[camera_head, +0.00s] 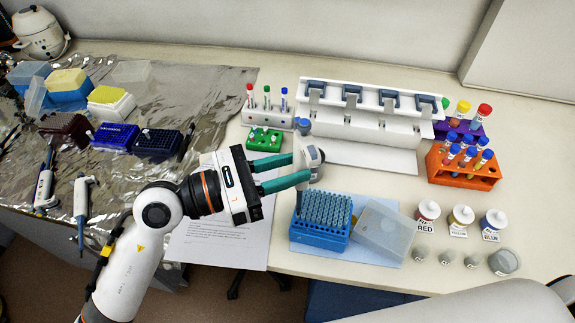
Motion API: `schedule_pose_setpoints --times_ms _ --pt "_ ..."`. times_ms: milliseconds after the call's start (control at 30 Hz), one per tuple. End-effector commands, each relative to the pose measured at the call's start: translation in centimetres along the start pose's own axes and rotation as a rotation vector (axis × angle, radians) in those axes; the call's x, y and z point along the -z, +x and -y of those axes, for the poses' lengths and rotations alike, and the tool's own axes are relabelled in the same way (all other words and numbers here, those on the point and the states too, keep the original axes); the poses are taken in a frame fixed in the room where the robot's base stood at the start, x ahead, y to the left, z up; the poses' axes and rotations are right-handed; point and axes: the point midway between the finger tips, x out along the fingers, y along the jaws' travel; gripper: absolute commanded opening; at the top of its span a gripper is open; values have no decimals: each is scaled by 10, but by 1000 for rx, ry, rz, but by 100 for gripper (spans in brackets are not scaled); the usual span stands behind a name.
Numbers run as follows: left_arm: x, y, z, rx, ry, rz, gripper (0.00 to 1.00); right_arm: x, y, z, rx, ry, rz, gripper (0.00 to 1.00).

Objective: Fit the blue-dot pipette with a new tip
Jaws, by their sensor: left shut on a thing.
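My left gripper (303,168) is shut on a grey-white pipette (313,155), held roughly upright with its top near the white pipette stand. Its lower end points down toward the left back part of the blue tip box (321,242). The box is full of blue tips (327,209) and stands open on a light blue sheet. I cannot tell whether the pipette's end touches a tip. The blue dot is not clear at this size. The box's clear lid (387,229) lies against its right side. My right gripper is out of view.
The white pipette stand (372,128) is behind. A green rack (264,139) and an orange tube rack (463,171) flank it. Labelled bottles (460,221) stand to the right. Two other pipettes (45,186) (80,208) lie on the foil (190,85) at left.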

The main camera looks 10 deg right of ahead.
Motion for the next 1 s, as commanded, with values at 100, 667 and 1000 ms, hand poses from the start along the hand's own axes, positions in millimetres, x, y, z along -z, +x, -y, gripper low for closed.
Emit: schedule_pose_setpoints --times_ms 100,667,1000 --pt "-4 0 0 0 0 -1 0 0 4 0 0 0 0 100" --pt "-8 0 0 0 0 -1 0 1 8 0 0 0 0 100" --pt "-12 0 0 0 0 -1 0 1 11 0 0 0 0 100"
